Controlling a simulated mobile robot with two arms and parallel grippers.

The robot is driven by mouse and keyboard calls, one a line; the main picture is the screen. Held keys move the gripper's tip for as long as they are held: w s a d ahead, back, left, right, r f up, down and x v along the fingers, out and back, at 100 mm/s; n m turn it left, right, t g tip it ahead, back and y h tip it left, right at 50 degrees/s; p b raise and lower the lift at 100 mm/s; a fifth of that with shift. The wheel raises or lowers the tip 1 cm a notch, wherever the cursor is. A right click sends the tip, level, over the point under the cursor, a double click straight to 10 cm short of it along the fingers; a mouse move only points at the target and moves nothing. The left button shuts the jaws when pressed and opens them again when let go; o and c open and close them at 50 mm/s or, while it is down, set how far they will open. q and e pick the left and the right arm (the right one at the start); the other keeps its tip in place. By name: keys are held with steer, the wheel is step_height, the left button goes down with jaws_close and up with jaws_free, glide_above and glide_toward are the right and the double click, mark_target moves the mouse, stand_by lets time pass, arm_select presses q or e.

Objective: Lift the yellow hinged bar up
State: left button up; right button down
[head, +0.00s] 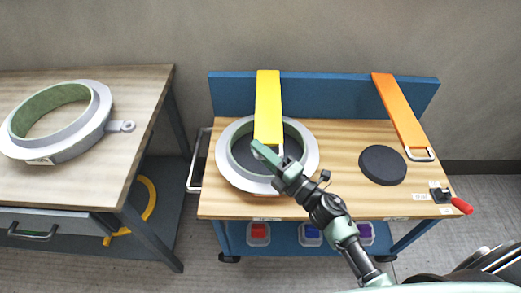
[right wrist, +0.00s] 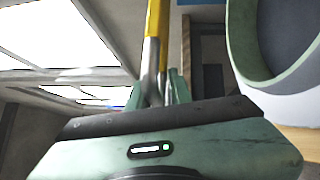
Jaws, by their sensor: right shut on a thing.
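The yellow hinged bar (head: 268,105) runs from the top of the blue back panel forward over the ring mould (head: 226,166) on the workbench. In the right wrist view the yellow bar (right wrist: 157,20) ends in a metal handle (right wrist: 150,70) that passes down between the fingers. My right gripper (head: 268,155) is shut on this handle at the bar's front end, above the ring's opening. It also shows in the right wrist view (right wrist: 152,92). The exact grip on the handle is partly hidden by the gripper. My left gripper is not in view.
An orange bar (head: 399,110) with a metal handle leans from the blue panel (head: 325,95) at right. A second ring mould (head: 75,140) sits on the left table (head: 140,95).

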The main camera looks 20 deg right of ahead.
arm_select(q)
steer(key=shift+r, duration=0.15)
arm_select(e)
steer(key=shift+w+r, duration=0.1)
steer(key=shift+r, duration=0.3)
